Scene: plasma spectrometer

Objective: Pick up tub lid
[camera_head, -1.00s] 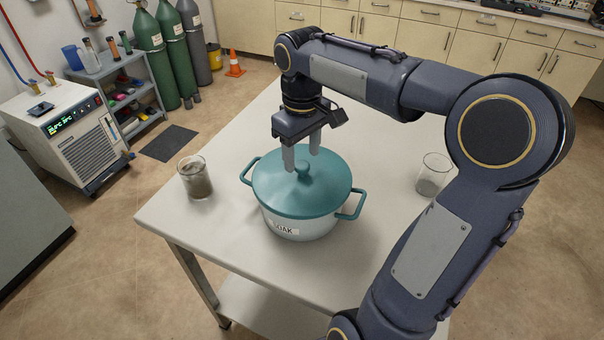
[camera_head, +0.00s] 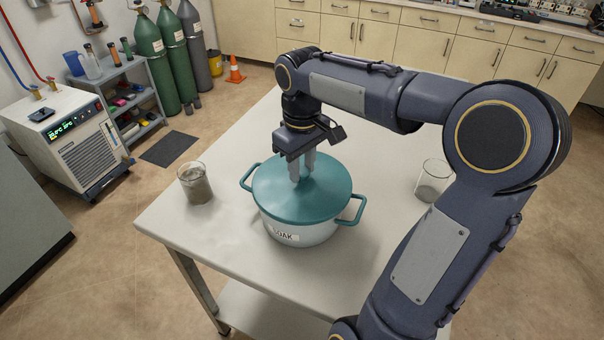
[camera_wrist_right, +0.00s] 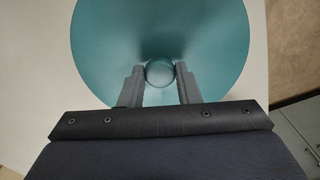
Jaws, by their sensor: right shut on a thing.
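The teal tub lid (camera_head: 325,200) sits on a pale tub (camera_head: 300,233) with two teal side handles and a label on its front. The lid's round knob (camera_wrist_right: 159,72) shows in the right wrist view between my fingers. My right gripper (camera_head: 302,180) has come down from above and is shut on the knob of the lid. It also shows in the right wrist view (camera_wrist_right: 160,75), one finger on each side of the knob. The lid appears to rest on the tub's rim. My left gripper is not in view.
On the white table (camera_head: 190,232), a glass beaker with grey contents (camera_head: 196,185) stands left of the tub. Another beaker (camera_head: 432,180) stands to the right, close to my right arm. The table in front of the tub is clear.

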